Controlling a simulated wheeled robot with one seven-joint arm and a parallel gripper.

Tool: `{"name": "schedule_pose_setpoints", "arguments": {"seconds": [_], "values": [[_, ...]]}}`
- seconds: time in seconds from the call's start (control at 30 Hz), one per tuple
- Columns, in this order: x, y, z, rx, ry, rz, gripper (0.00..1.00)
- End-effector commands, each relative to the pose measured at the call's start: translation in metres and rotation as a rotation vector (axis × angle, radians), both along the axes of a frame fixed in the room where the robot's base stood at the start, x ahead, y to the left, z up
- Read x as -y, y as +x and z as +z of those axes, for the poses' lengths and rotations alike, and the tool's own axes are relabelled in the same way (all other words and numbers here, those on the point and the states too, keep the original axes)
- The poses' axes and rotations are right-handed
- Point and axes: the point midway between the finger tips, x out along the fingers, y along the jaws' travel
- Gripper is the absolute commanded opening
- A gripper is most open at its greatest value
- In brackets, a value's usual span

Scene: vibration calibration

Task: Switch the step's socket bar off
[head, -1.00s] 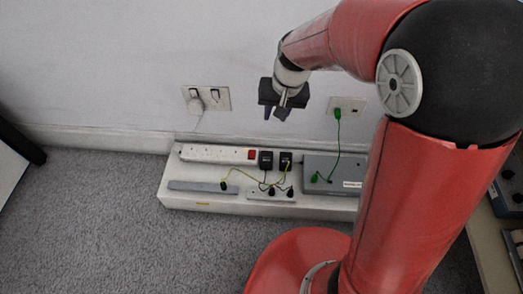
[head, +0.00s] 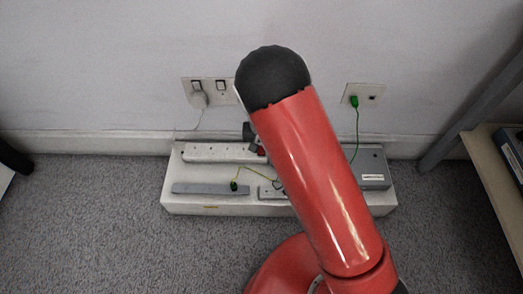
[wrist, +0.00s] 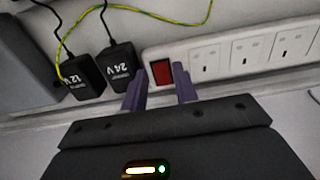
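The white socket bar (head: 215,153) lies along the back of the white step (head: 240,208). It also shows in the wrist view (wrist: 225,58), with several outlets and a red rocker switch (wrist: 161,72) at one end. I cannot tell which way the rocker is tipped. In the head view my arm mostly hides the switch (head: 261,151) and my gripper. In the wrist view my gripper (wrist: 159,84) has two purple fingers apart, with nothing between them. The fingertips lie either side of the switch in the picture; contact cannot be told.
Black 12 V (wrist: 80,77) and 24 V (wrist: 119,68) adapters sit beside the switch end. A yellow-green cable (wrist: 160,14) and black leads run past them. A grey box (head: 372,168) is on the step's right. Wall sockets (head: 208,92) are above.

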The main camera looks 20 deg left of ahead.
Motion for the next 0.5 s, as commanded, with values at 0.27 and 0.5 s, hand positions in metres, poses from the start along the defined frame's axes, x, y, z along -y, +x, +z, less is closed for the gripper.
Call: {"name": "schedule_pose_setpoints", "arguments": {"seconds": [0.27, 0.5], "values": [[0.000, 0.000, -0.018, 0.000, 0.001, 0.000, 0.29], [0.000, 0.000, -0.018, 0.000, 0.001, 0.000, 0.24]]}}
